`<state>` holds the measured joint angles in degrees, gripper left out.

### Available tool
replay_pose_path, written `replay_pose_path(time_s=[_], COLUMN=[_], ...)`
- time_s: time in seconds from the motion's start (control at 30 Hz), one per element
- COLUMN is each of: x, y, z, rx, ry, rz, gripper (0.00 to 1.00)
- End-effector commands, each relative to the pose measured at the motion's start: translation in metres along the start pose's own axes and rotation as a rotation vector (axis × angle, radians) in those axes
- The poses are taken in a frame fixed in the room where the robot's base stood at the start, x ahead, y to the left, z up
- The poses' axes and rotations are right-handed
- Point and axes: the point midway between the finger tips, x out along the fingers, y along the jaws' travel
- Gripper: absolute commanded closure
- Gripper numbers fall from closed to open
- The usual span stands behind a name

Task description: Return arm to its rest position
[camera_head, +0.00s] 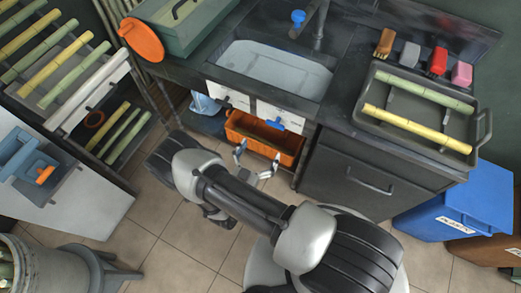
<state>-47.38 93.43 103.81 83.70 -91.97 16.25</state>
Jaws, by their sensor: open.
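My arm (240,198), grey and black, is folded low over the tiled floor in front of the sink counter. My gripper (259,153) is open, its two light-coloured fingers spread apart. It appears in front of the orange bin (292,150) under the sink, with nothing seen between the fingers. I cannot tell the exact distance from the gripper to the bin.
The sink (270,75) is in the counter above. A tray (478,125) with cane pieces (415,130) sits at right, above a blue bin (470,205). A cane rack (85,85) and a bucket (40,262) stand at left. Floor (165,250) is clear at lower left.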

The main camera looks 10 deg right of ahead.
Motion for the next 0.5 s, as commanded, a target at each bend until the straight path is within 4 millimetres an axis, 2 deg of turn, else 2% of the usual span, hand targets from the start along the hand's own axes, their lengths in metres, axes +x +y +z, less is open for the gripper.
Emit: replay_pose_path(time_s=[0.37,0.5], x=[0.001,0.008], y=[-0.001,-0.015], z=[0.0,-0.005], rx=[0.001,0.037], ry=[-0.001,-0.056], rz=[0.0,0.004], gripper=[0.04,0.04])
